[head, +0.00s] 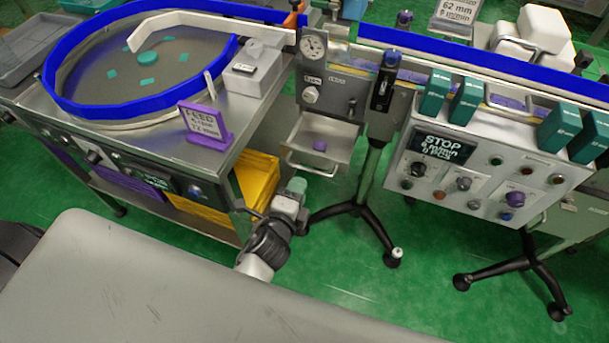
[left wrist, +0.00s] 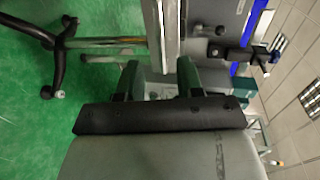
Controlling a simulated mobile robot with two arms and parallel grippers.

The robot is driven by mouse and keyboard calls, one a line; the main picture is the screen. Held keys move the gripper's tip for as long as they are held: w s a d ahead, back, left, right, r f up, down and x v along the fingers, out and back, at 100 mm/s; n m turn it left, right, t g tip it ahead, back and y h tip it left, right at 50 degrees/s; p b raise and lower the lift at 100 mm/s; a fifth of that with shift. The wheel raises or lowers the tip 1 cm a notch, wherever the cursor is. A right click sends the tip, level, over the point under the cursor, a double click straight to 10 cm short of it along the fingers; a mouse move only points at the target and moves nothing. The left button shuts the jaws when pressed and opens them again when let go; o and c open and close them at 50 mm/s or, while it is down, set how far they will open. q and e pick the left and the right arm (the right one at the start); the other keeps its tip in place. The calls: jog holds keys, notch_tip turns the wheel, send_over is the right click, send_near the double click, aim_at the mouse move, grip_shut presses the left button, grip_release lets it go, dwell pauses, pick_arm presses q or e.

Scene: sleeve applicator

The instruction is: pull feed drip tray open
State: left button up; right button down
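The feed drip tray (head: 338,152) is a pale metal piece below the gauge unit in the head view. It has a thin bar handle (head: 312,172) along its near lower edge and a small purple piece on it. I cannot tell how far it stands out from the unit. My left gripper (head: 297,186) is just below and in front of the handle, apparently apart from it. In the left wrist view its two dark green fingers (left wrist: 160,75) stand apart, and pale metal parts show beyond them with no clear grip on anything. My right gripper is not in view.
A feed table with a blue-rimmed bowl (head: 110,112) and purple sign (head: 205,122) stands at left, yellow bins (head: 257,180) below. A control box (head: 470,165) hangs at right. Black stand legs (head: 350,208) are on the green floor. A grey surface (head: 150,285) fills the foreground.

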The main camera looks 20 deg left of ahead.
pick_arm(q)
jog(key=shift+s+r, duration=0.15)
jog(key=shift+s, duration=0.6)
jog(key=shift+s+r, duration=0.15)
jog(key=shift+s, duration=0.55)
jog(key=s+f+n+g+p, duration=0.25)
jog(key=s+f, duration=0.25)
jog(key=f, duration=0.4)
jog(key=s+f+n+g+p, duration=0.2)
jog(key=s+f+n+g, duration=0.2)
jog(key=f, duration=0.6)
jog(key=s+a+f+n+g+p, duration=0.1)
jog(key=s+a+f+n+g, duration=0.1)
jog(key=s, duration=0.6)
jog(key=s+a+f+n+g+p, duration=0.1)
jog(key=s+a+f+n+g, duration=0.2)
jog(key=s+f, duration=0.3)
jog(key=s+a+f+n+g+p, duration=0.1)
jog(key=s+a+f+n+g, duration=0.2)
jog(key=s, duration=0.7)
jog(key=shift+s+a+f+n+y, duration=0.25)
jog(key=shift+f+n, duration=0.2)
jog(key=shift+n, duration=0.3)
